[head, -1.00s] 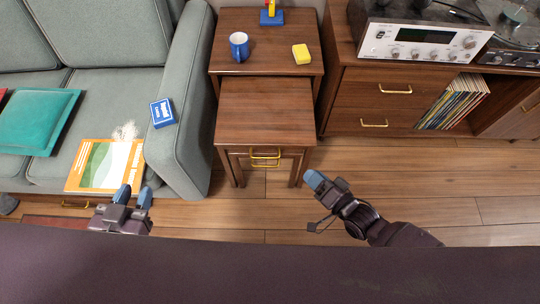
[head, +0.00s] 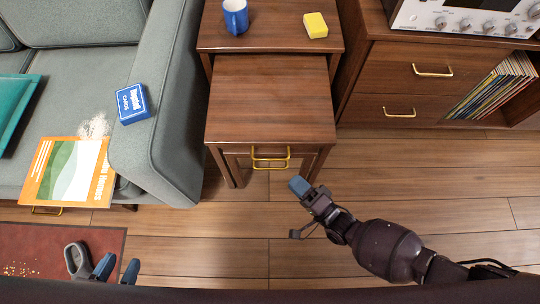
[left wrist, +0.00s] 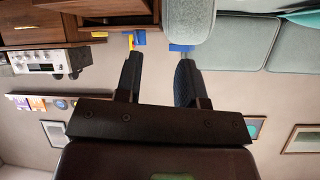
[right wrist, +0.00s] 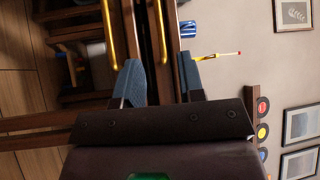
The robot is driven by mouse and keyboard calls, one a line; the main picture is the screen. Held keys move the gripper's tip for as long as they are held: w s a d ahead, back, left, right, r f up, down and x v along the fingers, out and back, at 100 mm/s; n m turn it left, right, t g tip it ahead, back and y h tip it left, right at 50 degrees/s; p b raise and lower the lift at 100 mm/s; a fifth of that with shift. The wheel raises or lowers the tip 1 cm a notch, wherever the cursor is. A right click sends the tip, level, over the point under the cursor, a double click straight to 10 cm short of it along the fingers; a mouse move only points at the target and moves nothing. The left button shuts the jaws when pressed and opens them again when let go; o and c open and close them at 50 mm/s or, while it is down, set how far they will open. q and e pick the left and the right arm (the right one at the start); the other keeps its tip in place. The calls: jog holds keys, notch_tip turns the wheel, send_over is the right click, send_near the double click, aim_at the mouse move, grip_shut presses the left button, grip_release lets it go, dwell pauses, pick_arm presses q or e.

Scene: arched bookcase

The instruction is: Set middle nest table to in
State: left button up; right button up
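The middle nest table (head: 270,100) is brown wood and stands out in front of the taller nest table (head: 270,33), its back edge under that table's top. Gold handles (head: 270,153) show at its front, one above the other; a smaller nest table seems to sit underneath, mostly hidden. My right gripper (head: 300,187) is just in front and right of the handles, apart from them. In the right wrist view its fingers (right wrist: 162,82) are open, with gold bar handles (right wrist: 130,38) beyond. My left gripper (head: 118,268) is low at the left, open and empty (left wrist: 158,80).
A blue mug (head: 236,16) and a yellow sponge (head: 315,25) are on the tall table. A grey sofa (head: 172,110) with a blue card box (head: 132,103) stands close on the left. A record cabinet (head: 400,80) stands right. The wood floor (head: 225,235) in front is clear.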

aim_at(272, 159)
jog(key=b+x, duration=0.1)
jog(key=x, duration=0.8)
jog(key=shift+w+a+r, duration=0.1)
jog(key=shift+w+a, duration=0.15)
grip_shut()
